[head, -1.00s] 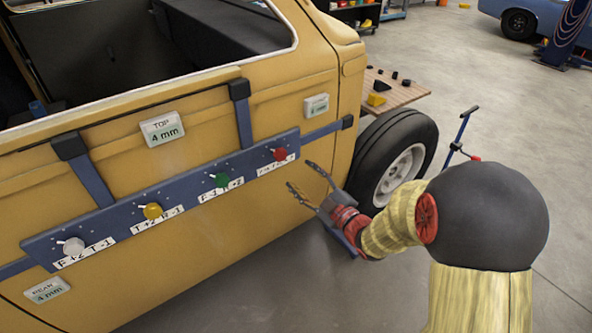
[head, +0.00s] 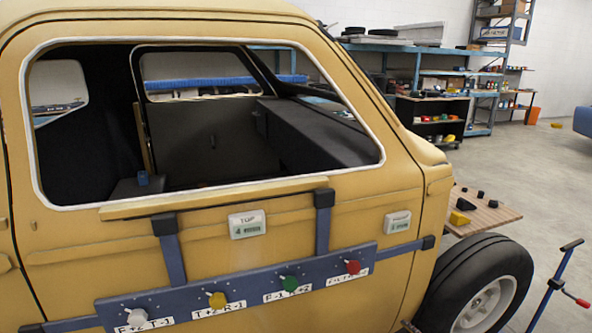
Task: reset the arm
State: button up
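My arm is almost wholly out of the head view. Only a small dark tip (head: 408,327) shows at the bottom edge, beside the wheel, and it looks like the end of a finger of my gripper. Whether the gripper is open or shut, and whether it holds anything, is hidden below the frame. A blue bar (head: 250,291) with white, yellow, green and red knobs is fixed along the yellow vehicle shell's door, left of that tip.
The yellow vehicle shell (head: 90,235) fills the left and middle. Its wheel (head: 487,300) stands at the lower right, with a wooden board (head: 490,215) behind it. A blue stand (head: 553,285) is at the right edge. Shelves line the back; grey floor lies open at right.

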jog(key=s+d+f+m+g+h, duration=0.1)
jog(key=s+d+m+g+h, duration=0.3)
jog(key=s, duration=0.3)
jog(key=s+r+m+g+p, duration=0.1)
jog(key=s+r+m+g, duration=0.3)
jog(key=s, duration=0.4)
jog(key=s+a+r+y+p, duration=0.1)
jog(key=s+a+r, duration=0.3)
jog(key=r, duration=0.3)
jog(key=s+a+r+y+p, duration=0.1)
jog(key=s+a+r, duration=0.3)
jog(key=r, duration=0.3)
jog(key=s+a+r+t+y+p, duration=0.1)
jog(key=s+a+r, duration=0.3)
jog(key=r, duration=0.3)
jog(key=shift+a, duration=0.8)
jog(key=shift+r, duration=0.1)
